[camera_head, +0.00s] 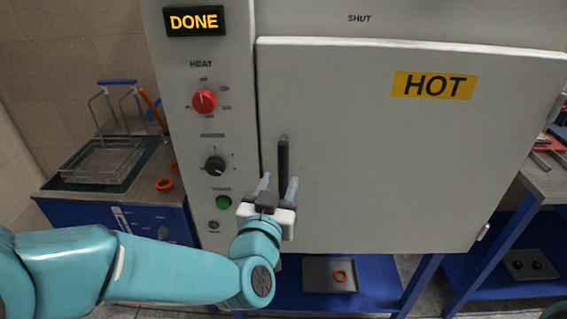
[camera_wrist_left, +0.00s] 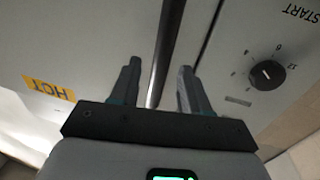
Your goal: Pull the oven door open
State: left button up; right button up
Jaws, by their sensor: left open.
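The oven door (camera_head: 400,160) is a large pale grey panel with a yellow HOT label (camera_head: 434,85); it looks closed against the oven body. Its dark vertical handle (camera_head: 283,158) is near the door's left edge. My left gripper (camera_head: 278,186) is at the lower part of the handle, with its fingers pointing up toward it. In the left wrist view, my left gripper (camera_wrist_left: 158,85) is open, and the dark handle bar (camera_wrist_left: 167,50) runs between the two fingers without clear contact. The gripper hides the handle's lower end. My right gripper is not in view.
The control panel left of the door has a DONE display (camera_head: 194,21), a red knob (camera_head: 204,101), a black knob (camera_head: 214,167) and a green button (camera_head: 223,202). A wire basket (camera_head: 103,160) stands on the left bench. A tray (camera_head: 330,275) holding an orange ring sits below.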

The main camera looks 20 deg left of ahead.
aim_at(282, 177)
pick_arm(q)
jog(key=shift+w+a, duration=0.2)
jog(key=shift+w, duration=1.9)
jog(key=shift+s, duration=0.15)
grip_shut()
